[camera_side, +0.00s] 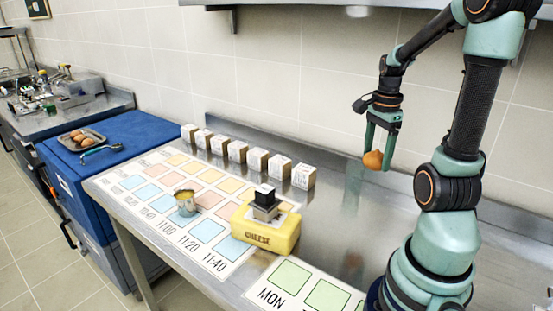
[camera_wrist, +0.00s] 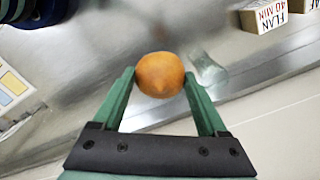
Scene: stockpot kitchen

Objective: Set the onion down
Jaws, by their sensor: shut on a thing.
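The onion (camera_side: 373,160) is round and orange-brown. It is held between the fingertips of my gripper (camera_side: 378,150), in the air above the steel table (camera_side: 335,215) in the side view. In the wrist view the onion (camera_wrist: 160,75) sits between the two green fingers of my gripper (camera_wrist: 160,88), with the blurred metal surface behind it. My gripper is shut on the onion, and the onion is clear of the table.
A printed chart (camera_side: 140,187) with coloured squares, a small can (camera_side: 185,202) and a row of white-faced blocks (camera_side: 237,151) lie to the left.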

